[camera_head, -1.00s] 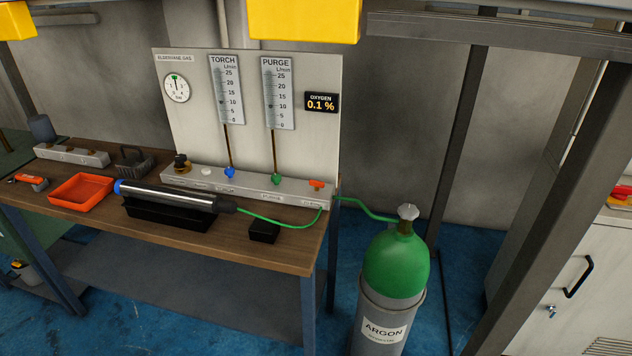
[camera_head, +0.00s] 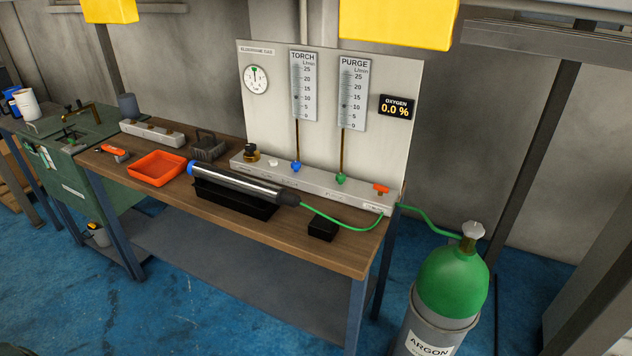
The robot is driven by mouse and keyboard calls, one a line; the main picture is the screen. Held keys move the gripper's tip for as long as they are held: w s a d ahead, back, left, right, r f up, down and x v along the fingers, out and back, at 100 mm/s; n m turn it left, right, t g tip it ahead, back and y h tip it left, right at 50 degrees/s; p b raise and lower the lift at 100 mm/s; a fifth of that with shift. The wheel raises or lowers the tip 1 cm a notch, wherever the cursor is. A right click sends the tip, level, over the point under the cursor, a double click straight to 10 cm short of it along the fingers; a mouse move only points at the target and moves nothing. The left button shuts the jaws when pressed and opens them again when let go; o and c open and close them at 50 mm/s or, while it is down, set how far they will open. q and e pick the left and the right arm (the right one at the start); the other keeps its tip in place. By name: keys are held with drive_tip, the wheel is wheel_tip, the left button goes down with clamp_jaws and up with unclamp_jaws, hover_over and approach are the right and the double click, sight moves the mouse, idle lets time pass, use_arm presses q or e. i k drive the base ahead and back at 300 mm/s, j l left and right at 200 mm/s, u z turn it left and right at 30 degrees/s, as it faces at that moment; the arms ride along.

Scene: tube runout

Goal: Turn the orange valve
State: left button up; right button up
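The orange valve (camera_head: 381,188) is a small T-shaped handle at the right end of the grey manifold bar (camera_head: 325,188), below the gas panel. Its bar lies roughly along the manifold. A blue knob (camera_head: 296,167) and a green knob (camera_head: 340,179) stand left of it, under the torch and purge flow gauges. A green hose (camera_head: 345,223) runs from the steel tube (camera_head: 238,182) to the manifold's right end. Another green hose leads to the argon cylinder (camera_head: 452,280). Neither of my grippers is in view.
The wooden workbench (camera_head: 345,261) also holds an orange tray (camera_head: 157,168), a small black box (camera_head: 322,229) and a black tube cradle (camera_head: 233,203). The oxygen display (camera_head: 396,107) reads 0.0 %. A dark post stands at the right. Blue floor is open in front of the bench.

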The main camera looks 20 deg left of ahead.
sight(381, 188)
drive_tip(key=k+l+u, duration=0.1)
drive_tip(key=l, duration=1.7)
